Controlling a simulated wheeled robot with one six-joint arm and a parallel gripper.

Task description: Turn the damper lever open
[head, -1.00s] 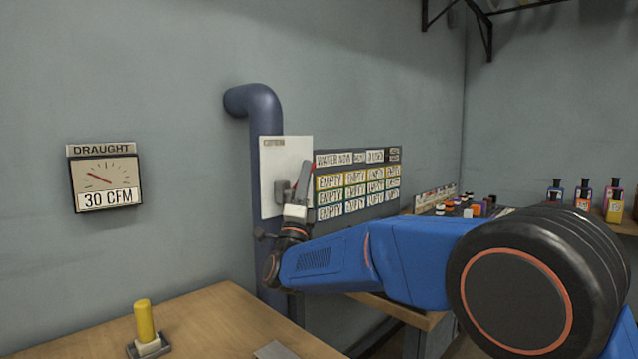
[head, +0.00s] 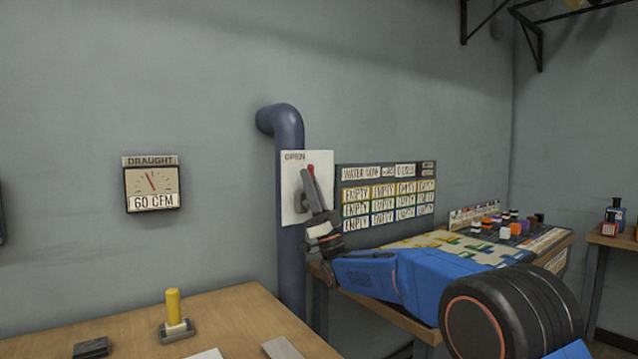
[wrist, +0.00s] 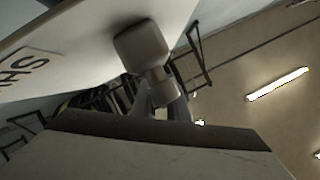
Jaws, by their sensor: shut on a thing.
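The damper lever, with a red tip (head: 311,168), stands in front of a white plate (head: 290,180) on the wall pipe. It points nearly straight up, and the plate's top corner reads OPEN. My gripper (head: 313,190) is shut on the lever just below the red tip and hides much of its shaft. The lever's grey hub (head: 299,201) shows left of my gripper. In the wrist view a grey hub (wrist: 143,48) sticks out from the white plate (wrist: 75,45), and a dark gripper part fills the bottom. The draught gauge (head: 152,184) at left reads 60 CFM.
A dark blue pipe (head: 291,260) runs down behind the plate. A label board (head: 388,228) hangs just right of it, above a side table with small coloured pieces. A wooden table (head: 235,310) in front bears a yellow handle (head: 173,303).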

